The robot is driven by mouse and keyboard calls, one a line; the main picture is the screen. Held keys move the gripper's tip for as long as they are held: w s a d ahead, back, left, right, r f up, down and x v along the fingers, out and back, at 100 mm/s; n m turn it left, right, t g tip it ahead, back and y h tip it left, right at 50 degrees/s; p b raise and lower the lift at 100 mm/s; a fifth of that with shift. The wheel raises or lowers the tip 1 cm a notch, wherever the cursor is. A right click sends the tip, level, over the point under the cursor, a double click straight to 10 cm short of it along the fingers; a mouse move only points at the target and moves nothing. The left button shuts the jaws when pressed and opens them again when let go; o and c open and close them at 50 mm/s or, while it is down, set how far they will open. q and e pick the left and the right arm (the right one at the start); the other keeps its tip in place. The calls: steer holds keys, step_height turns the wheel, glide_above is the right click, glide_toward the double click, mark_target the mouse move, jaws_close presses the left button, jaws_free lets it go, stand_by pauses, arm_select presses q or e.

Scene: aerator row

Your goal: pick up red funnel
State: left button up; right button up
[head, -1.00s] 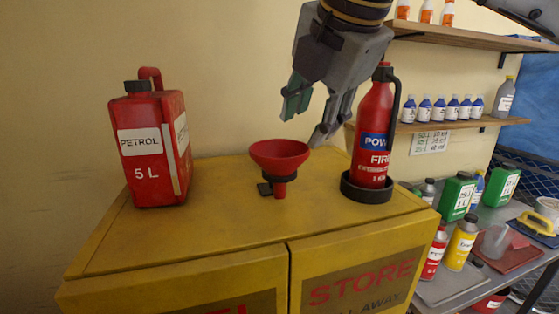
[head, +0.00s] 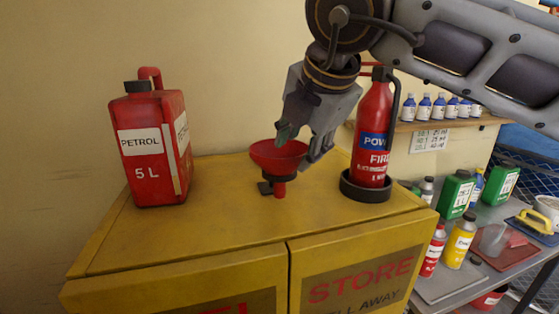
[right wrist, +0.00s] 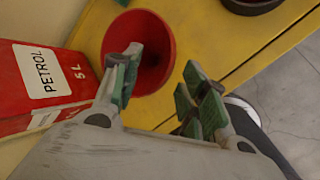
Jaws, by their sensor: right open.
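The red funnel (head: 277,157) stands upright on top of the yellow cabinet, its wide mouth up and its spout in a small dark holder (head: 266,188). My right gripper (head: 303,150) is open and hangs over the right part of the funnel's mouth, hiding part of the rim. In the right wrist view the funnel (right wrist: 150,38) lies beyond the open fingers (right wrist: 155,85), nearer the left finger, which overlaps its rim. Whether that finger touches the rim I cannot tell. My left gripper is not in view.
A red petrol can (head: 150,150) stands left of the funnel on the yellow cabinet (head: 190,232). A red fire extinguisher (head: 372,135) in a black ring base stands close on the right. Shelves and a bench with bottles are farther right.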

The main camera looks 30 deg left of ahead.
mark_target(298, 156)
steer(key=p+x, duration=0.1)
steer(key=x, duration=0.3)
steer(key=shift+s+d+f, duration=0.1)
steer(key=shift+d, duration=0.1)
steer(key=shift+a+f, duration=0.15)
steer(key=shift+f, duration=0.15)
steer(key=shift+a+f, duration=0.15)
steer(key=shift+f, duration=0.05)
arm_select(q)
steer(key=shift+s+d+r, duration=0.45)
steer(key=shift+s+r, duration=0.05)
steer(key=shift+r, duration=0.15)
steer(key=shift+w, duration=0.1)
arm_select(e)
steer(key=shift+c, duration=0.2)
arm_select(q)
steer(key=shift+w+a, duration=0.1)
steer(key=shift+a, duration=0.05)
arm_select(e)
jaws_close()
